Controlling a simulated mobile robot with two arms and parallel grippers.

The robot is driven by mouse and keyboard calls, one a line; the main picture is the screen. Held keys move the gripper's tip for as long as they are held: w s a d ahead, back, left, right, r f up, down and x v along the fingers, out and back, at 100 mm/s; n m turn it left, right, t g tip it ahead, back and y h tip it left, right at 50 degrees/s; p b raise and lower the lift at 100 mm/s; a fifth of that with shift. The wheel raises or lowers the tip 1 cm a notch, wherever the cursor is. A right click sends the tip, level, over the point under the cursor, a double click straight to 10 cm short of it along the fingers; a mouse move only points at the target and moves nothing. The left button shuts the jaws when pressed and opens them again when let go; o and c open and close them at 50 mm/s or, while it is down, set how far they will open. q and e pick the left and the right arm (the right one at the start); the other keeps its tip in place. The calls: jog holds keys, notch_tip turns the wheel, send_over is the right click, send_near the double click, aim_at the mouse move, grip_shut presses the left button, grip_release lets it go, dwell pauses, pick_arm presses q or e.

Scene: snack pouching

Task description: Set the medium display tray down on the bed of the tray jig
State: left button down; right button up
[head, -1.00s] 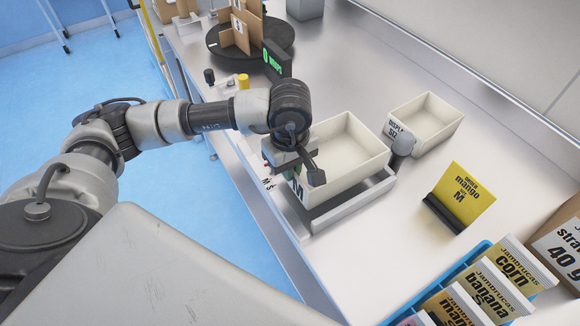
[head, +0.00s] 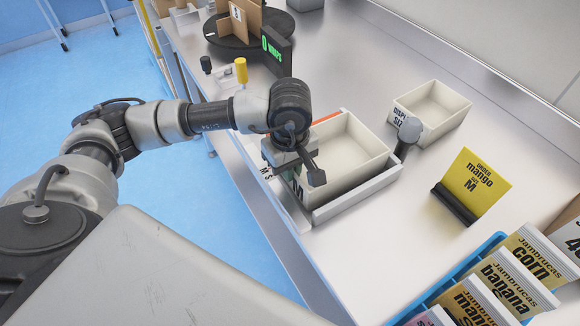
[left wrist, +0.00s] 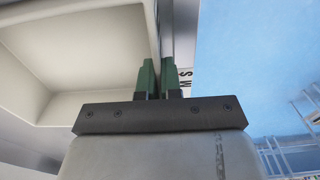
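The medium display tray (head: 352,178) is a cream open box marked M. It sits level within the grey tray jig (head: 352,203), low behind the jig's front rail; whether its base touches the bed is hidden. My left gripper (head: 303,178) is at the tray's left wall. In the left wrist view, the green fingertips (left wrist: 159,80) stand on either side of the wall of the tray (left wrist: 75,50), shut on it. The tray is empty. My right gripper is not in view.
A grey knob (head: 409,130) stands at the jig's right. Another cream tray (head: 437,110) is behind it. A yellow mango order card (head: 472,185) stands at right, with snack pouches (head: 510,280) in a blue rack in front. A dark turntable (head: 235,40) is at the back.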

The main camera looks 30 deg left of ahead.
pick_arm(q)
jog(key=c, duration=1.2)
grip_release()
jog(key=shift+r, duration=0.1)
notch_tip(320, 180, up, 11)
jog(key=shift+f+b, duration=0.2)
jog(key=shift+b, duration=0.4)
jog(key=shift+s, duration=0.1)
